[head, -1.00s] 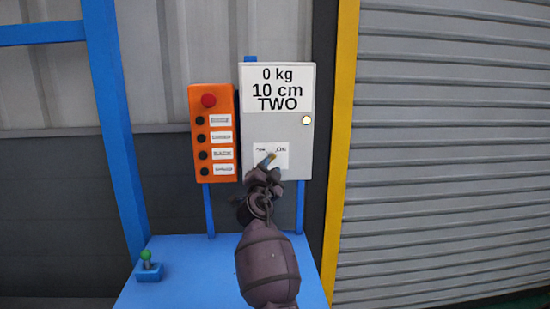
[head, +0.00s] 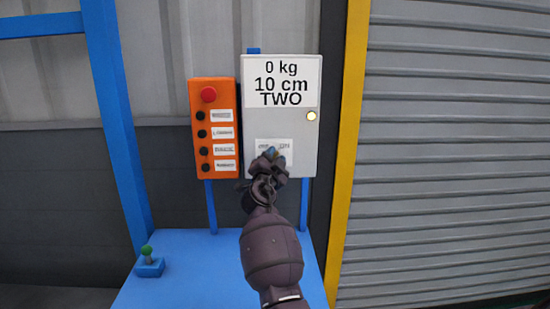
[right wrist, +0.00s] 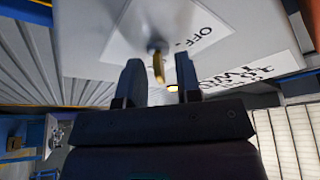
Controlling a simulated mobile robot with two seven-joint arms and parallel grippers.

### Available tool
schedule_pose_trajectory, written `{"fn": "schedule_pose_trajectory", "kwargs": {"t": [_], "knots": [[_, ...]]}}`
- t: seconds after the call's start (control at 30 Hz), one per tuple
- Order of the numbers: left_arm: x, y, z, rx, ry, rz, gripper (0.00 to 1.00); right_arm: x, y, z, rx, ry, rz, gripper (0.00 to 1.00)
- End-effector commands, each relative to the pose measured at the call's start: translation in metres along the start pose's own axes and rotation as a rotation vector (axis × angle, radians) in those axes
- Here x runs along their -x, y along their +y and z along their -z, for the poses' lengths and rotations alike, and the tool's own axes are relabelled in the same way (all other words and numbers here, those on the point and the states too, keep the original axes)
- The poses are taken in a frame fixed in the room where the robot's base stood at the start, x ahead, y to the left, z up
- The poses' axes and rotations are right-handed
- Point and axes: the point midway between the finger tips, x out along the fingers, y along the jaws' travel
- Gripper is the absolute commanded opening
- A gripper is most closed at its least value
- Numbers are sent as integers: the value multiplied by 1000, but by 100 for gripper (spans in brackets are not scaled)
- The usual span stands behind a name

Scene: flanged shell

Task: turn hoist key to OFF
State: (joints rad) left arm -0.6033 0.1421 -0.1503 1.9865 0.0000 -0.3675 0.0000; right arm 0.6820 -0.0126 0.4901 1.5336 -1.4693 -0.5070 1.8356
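The hoist key (right wrist: 158,66) is a small brass-coloured key standing out from a white label (right wrist: 150,30) on the grey control box (head: 250,125). The word OFF reads on the label in the right wrist view. My right gripper (right wrist: 158,82) is open, with one finger on each side of the key and a visible gap to both. In the head view my right gripper (head: 272,157) covers the key and the lower part of the label. The box display reads 0 kg, 10 cm, TWO. My left gripper is not in view.
An orange button box (head: 213,128) with a red button stands close left of the grey box. A round pale lamp (head: 311,115) sits on the grey box's right side. A blue table (head: 180,285) below holds a small green-topped joystick (head: 147,260).

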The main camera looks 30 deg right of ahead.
Motion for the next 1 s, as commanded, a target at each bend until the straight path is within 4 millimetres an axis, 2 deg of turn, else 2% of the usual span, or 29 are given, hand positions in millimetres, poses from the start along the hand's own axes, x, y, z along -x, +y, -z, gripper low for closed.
{"fn": "schedule_pose_trajectory", "kwargs": {"t": [0.07, 0.1, 0.3, 0.57, 1.0], "knots": [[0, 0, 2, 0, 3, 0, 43, 0, 0, 0, 0, 0, 0, 32], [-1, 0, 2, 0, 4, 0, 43, 0, 0, 0, 0, 0, 0, 29], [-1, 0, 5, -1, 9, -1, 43, 0, 0, 0, 0, 0, 0, 0], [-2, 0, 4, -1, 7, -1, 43, 0, 1, 0, 4, 0, 2, 0], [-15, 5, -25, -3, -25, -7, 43, 1, 6, -6, 167, -2, 68, 0]]}}
